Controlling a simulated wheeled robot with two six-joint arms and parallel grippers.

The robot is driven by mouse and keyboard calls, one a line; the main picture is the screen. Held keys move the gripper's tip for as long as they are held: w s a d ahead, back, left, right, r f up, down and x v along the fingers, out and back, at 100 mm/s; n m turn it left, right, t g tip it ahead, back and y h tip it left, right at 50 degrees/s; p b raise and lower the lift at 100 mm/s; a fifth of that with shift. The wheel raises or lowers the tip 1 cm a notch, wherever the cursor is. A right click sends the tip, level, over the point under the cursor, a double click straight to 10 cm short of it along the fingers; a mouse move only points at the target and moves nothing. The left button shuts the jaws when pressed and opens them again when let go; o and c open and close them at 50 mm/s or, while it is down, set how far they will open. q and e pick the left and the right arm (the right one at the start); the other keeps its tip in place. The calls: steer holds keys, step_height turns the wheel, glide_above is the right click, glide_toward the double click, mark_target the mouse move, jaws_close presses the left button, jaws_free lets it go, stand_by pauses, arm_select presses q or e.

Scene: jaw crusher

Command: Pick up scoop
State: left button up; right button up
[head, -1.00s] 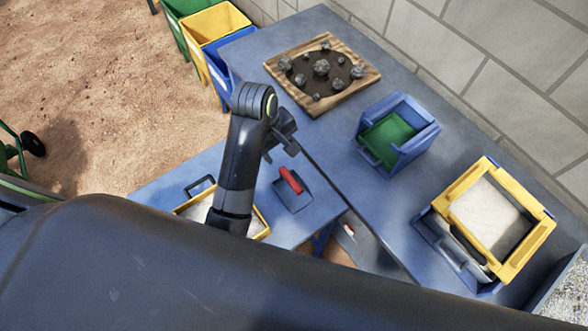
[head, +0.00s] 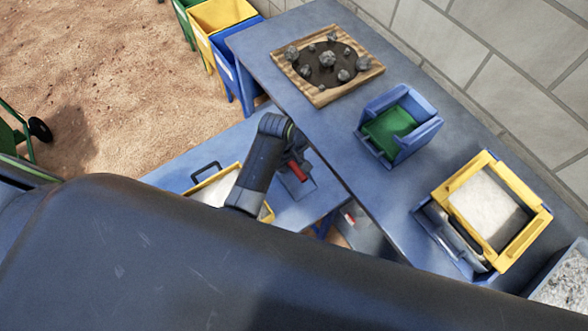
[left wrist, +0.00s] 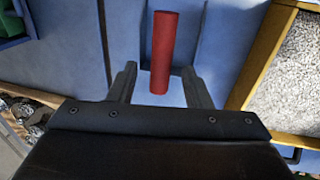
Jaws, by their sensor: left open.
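The scoop has a red handle (head: 297,171) and a blue-grey pan (head: 302,187). It lies on the lower blue table in the head view, partly covered by my left arm. In the left wrist view its red handle (left wrist: 162,45) points away from me, and its near end shows between the two fingers. My left gripper (left wrist: 160,70) is open and holds nothing; I cannot tell how far the fingers are above the handle. In the head view the left gripper (head: 298,158) is at the scoop, mostly hidden by its own arm. My right gripper is not in view.
A yellow-rimmed tray (head: 267,213) stands left of the scoop. The higher table's edge (head: 330,175) runs close on the right. On it are a wooden tray of rocks (head: 376,68), a blue bin with a green insert (head: 424,140) and a yellow-framed box (head: 523,241).

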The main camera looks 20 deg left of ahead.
mark_target(293, 164)
arm_select(q)
steer(key=shift+w+d+f+p, duration=0.1)
steer(key=shift+d+f+p, duration=0.1)
steer(key=shift+f, duration=0.65)
steer(key=shift+w+d+f+p, duration=0.1)
steer(key=shift+f+p, duration=0.05)
steer(key=shift+f, duration=0.7)
jaws_close()
